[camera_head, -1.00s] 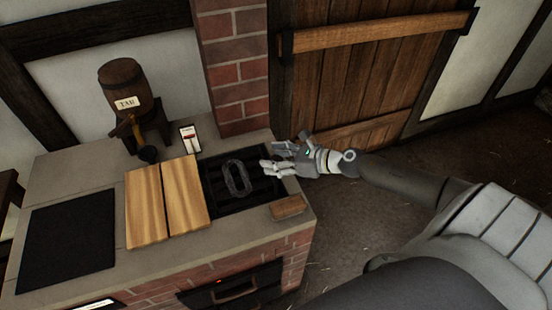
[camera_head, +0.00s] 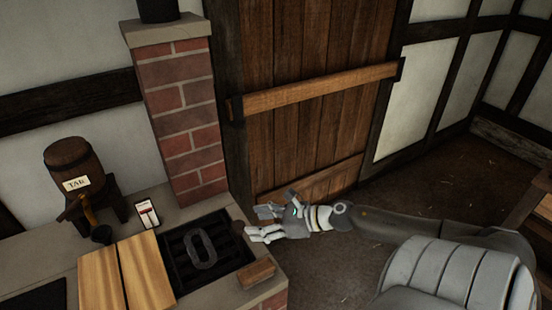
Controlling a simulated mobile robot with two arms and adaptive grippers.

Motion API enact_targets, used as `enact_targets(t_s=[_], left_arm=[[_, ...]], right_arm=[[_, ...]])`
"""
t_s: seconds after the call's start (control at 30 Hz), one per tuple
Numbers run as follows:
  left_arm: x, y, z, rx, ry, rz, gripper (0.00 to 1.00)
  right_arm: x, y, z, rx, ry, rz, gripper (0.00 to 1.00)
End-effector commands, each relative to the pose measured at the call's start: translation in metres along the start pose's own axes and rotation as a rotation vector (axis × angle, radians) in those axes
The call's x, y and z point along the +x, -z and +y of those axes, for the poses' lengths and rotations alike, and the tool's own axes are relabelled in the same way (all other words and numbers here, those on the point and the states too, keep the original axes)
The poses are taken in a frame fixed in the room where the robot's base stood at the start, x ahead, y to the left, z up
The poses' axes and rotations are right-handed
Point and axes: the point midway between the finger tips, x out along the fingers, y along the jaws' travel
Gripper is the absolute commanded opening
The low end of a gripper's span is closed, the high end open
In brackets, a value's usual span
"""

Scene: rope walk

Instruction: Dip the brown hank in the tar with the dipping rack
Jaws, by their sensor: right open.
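A small barrel (camera_head: 72,165) labelled TAR lies on a dark wooden stand at the left of the brick counter, its spout over a small dark cup or ladle (camera_head: 102,234). A grey oval loop (camera_head: 212,257) lies on a black grate (camera_head: 226,246); I cannot tell whether it is a hank or a rack. No clearly brown hank shows. My right gripper (camera_head: 262,223) is open and empty, just beyond the counter's right edge, beside the grate and apart from the loop. My left gripper is out of view.
Two pale wooden boards (camera_head: 144,275) lie left of the grate. A small wooden block (camera_head: 257,274) sits at the counter's front right corner. A small white panel with a red mark (camera_head: 148,214) stands behind the grate. A brick pillar (camera_head: 185,120) and barred door (camera_head: 310,140) rise behind.

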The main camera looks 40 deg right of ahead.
Motion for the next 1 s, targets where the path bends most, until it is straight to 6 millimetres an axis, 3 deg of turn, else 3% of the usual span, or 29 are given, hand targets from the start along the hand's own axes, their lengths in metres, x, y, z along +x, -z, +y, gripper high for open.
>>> enact_targets(t_s=[0.4, 1.0], left_arm=[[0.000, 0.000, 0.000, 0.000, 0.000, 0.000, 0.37], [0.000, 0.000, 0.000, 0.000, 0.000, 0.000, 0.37]], right_arm=[[-0.041, 0.000, 0.000, 0.002, 0.001, -0.001, 0.56], [-0.047, -0.001, 0.000, 0.000, 0.000, -0.002, 0.56]])
